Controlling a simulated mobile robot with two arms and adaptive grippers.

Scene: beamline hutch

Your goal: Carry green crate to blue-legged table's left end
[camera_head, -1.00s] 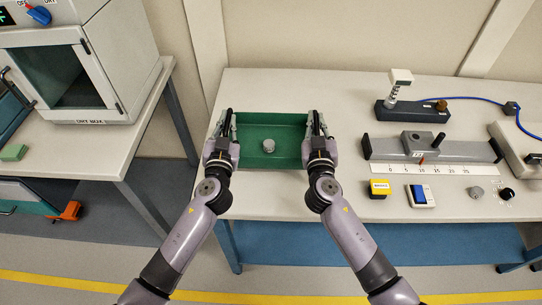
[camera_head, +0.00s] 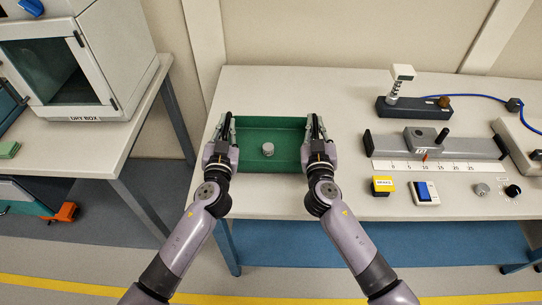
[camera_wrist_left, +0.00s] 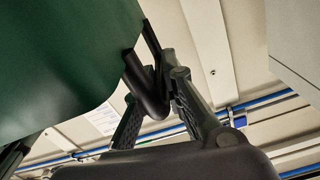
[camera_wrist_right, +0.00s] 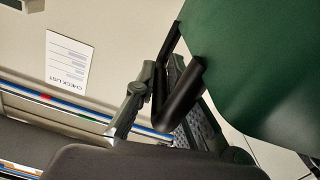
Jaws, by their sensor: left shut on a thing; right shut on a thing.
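The crate's green wall also shows close up in the left wrist view (camera_wrist_left: 50,60) and the right wrist view (camera_wrist_right: 260,70). I cannot tell whether the crate's base touches the tabletop.
Right of the crate stand a grey rail fixture (camera_head: 435,146) with a scale, a dark stand (camera_head: 412,106), a yellow block (camera_head: 382,186) and a blue-and-white device (camera_head: 424,193). A gap separates this table from the dry box table (camera_head: 85,150) at left.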

